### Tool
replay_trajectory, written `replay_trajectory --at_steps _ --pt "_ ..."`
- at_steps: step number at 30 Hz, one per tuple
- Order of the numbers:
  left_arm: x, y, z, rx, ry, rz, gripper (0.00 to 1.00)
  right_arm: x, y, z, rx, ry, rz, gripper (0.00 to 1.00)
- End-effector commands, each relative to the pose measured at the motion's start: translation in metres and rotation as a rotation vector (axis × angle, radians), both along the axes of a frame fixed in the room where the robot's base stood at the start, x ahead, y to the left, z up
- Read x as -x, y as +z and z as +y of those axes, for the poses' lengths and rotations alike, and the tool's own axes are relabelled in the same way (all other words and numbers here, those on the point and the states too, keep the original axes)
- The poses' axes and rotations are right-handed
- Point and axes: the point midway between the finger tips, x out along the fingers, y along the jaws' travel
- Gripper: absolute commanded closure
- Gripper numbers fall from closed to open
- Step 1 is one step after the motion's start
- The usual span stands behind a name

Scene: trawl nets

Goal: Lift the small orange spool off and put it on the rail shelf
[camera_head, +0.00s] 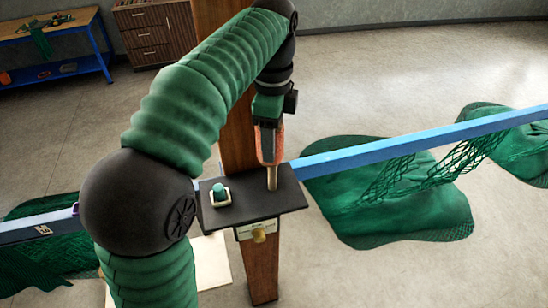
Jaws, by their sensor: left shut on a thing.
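My left arm arches over from the left, and its gripper (269,128) points down above the dark rail shelf (290,198). The gripper is shut on the small orange spool (270,150), which is upright and partly covered by the dark jaws. A tan, peg-like piece (272,179) stands below the spool and reaches the shelf top. I cannot tell whether it is part of the spool or of the shelf. My right gripper is not in view.
A small teal item on a pale base (221,195) sits on the shelf's left part. A blue rail (400,140) with hanging green nets (390,205) runs to the right. A wooden post (263,270) stands under the shelf. A blue-framed bench (50,30) is far left.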

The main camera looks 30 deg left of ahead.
Motion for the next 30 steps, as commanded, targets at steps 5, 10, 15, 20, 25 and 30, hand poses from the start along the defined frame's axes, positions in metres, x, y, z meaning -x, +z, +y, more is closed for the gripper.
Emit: replay_trajectory --at_steps 5,10,15,20,25,30 --pt "0.012 0.013 -0.014 -0.001 -0.004 -0.002 0.92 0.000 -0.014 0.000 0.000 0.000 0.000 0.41" --pt "0.038 0.012 -0.044 -0.001 -0.005 -0.004 0.92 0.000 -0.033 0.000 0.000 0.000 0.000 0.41" --pt "0.072 0.011 -0.084 -0.001 -0.007 -0.005 0.92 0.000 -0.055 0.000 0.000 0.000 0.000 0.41" --pt "0.100 0.013 -0.117 0.000 -0.006 -0.001 0.92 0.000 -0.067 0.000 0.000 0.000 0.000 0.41" --pt "0.114 0.016 -0.135 0.000 -0.002 0.001 0.92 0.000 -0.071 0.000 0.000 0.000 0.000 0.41" --pt "0.117 0.017 -0.138 0.000 0.000 0.001 0.92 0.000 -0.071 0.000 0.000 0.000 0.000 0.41"
